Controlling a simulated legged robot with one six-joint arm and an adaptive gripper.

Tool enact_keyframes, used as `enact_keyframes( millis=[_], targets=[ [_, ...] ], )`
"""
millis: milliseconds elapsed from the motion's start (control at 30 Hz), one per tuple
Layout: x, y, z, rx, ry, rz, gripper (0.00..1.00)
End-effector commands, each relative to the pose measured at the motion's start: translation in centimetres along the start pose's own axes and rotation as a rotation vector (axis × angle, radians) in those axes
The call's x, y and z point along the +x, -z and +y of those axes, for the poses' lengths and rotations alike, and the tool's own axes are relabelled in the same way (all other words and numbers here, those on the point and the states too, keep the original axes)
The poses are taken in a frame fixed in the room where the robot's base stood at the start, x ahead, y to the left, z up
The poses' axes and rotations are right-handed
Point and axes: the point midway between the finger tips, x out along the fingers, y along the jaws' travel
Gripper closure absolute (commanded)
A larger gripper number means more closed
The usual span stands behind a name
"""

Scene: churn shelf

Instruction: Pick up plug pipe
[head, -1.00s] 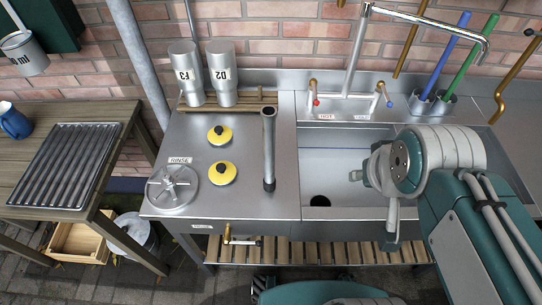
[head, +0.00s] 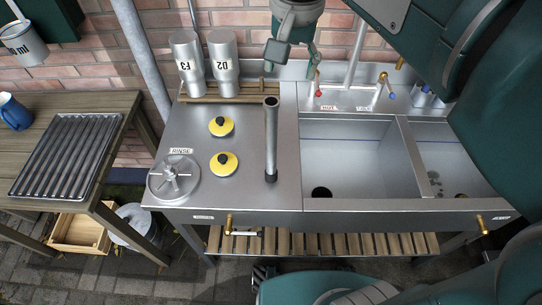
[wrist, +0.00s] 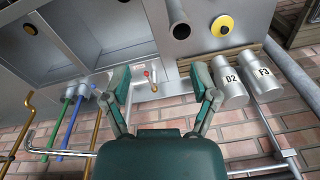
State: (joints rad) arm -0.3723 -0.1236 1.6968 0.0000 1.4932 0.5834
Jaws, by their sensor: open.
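The plug pipe, a grey upright tube (head: 271,140) with an open dark top, stands on the steel worktop just left of the sink. In the wrist view the tube (wrist: 178,18) is at the top edge, partly cut off. My gripper (head: 291,55) is high at the back, near the brick wall and above and behind the pipe. In the wrist view its two fingers (wrist: 160,78) are spread wide with nothing between them. The gripper is apart from the pipe.
Two metal canisters marked F3 (head: 187,65) and D2 (head: 223,65) stand behind on a wooden rack. Two yellow discs (head: 224,163) and a round rinse fitting (head: 174,178) lie left of the pipe. The sink (head: 350,150) and its taps (head: 384,85) are to the right.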

Motion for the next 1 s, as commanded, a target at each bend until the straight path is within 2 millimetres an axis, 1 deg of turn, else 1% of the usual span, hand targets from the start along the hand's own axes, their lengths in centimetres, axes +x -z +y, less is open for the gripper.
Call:
enact_keyframes(
  millis=[33, 100, 200, 267, 367, 500, 600, 767, 1000],
  targets=[
    [-0.2, 0.4, -1.4, 0.006, -0.013, -0.022, 0.23],
    [-0.5, 0.6, -2.6, 0.022, -0.028, -0.044, 0.23],
    [-0.8, 0.7, -3.5, 0.036, -0.041, -0.06, 0.23],
    [-0.6, 0.7, -3.6, 0.041, -0.044, -0.064, 0.23],
    [0.6, 0.6, -3.5, 0.042, -0.045, -0.066, 0.23],
    [3.0, 0.4, -3.4, 0.041, -0.045, -0.066, 0.23],
    [4.2, 0.4, -3.4, 0.041, -0.044, -0.064, 0.23],
    [5.5, 0.3, -3.3, 0.041, -0.044, -0.064, 0.23],
    [9.1, 0.1, -2.9, 0.04, -0.045, -0.065, 0.23]
  ],
)
